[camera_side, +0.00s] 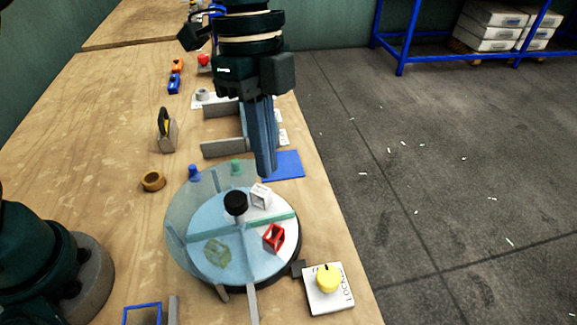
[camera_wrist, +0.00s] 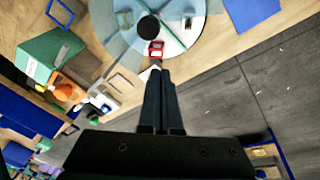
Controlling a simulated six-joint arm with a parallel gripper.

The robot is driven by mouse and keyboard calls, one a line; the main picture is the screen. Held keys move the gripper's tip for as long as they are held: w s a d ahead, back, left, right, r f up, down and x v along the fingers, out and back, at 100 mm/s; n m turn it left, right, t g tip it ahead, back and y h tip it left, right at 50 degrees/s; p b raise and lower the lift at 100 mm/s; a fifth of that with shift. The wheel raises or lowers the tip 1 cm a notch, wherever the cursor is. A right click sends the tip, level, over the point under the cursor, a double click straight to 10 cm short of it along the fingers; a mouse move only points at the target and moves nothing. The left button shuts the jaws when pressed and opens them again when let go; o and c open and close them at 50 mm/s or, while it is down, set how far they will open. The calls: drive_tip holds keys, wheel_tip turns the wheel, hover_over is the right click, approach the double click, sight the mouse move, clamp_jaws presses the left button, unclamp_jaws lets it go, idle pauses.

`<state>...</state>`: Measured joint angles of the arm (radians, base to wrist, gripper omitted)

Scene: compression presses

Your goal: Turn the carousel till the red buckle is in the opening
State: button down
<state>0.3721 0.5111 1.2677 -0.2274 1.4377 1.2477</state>
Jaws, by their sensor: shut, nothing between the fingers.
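The carousel (camera_side: 207,225) is a round disc with upright dividers and a black centre knob (camera_side: 235,204). A clear bluish cover (camera_side: 180,210) stands over its left part. The red buckle (camera_side: 274,237) lies in the right front compartment; I cannot tell whether the cover's edge reaches over it. A white buckle (camera_side: 260,195) is in the paler back right compartment. A yellow-green buckle (camera_side: 217,252) shows through the cover. My gripper (camera_side: 266,172) is shut and empty, above the carousel's back edge. In the wrist view the red buckle (camera_wrist: 156,48) appears just beyond the fingertips (camera_wrist: 158,74).
A white plate with a yellow lock knob (camera_side: 328,279) sits at the front right. The table's right edge is close to the carousel.

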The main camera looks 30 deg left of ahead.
drive_tip(key=w+m, duration=0.1)
drive_tip(key=m, duration=0.7)
approach(279, 208)
drive_tip(key=shift+g+h, duration=0.3)
drive_tip(key=shift+h, duration=0.1)
drive_tip(key=s+d+f, duration=0.1)
drive_tip(key=f, duration=0.1)
drive_tip(key=s+d+f, duration=0.1)
drive_tip(key=d+f, duration=0.1)
drive_tip(key=s+d+f, duration=0.1)
drive_tip(key=f, duration=0.1)
drive_tip(key=shift+s+d, duration=0.2)
drive_tip(key=shift+s, duration=0.2)
drive_tip(key=shift+w+a+n, duration=0.35)
drive_tip(key=shift+a+n, duration=0.05)
drive_tip(key=shift+n, duration=0.6)
drive_tip(key=shift+w+a+n+t+h, duration=0.15)
drive_tip(key=shift+w+a+n+t, duration=0.15)
drive_tip(key=shift+n, duration=0.35)
drive_tip(key=shift+w+a+n+t+h, duration=0.15)
drive_tip(key=shift+a+n+t, duration=0.15)
drive_tip(key=shift+n, duration=0.35)
drive_tip(key=shift+w+a+n+t, duration=0.2)
drive_tip(key=shift+a+n, duration=0.25)
drive_tip(key=shift+n, duration=0.35)
drive_tip(key=shift+w+a+n+t, duration=0.1)
drive_tip(key=shift+a+n+t, duration=0.3)
drive_tip(key=shift+n, duration=0.4)
drive_tip(key=shift+a, duration=0.1)
drive_tip(key=shift+r, duration=0.1)
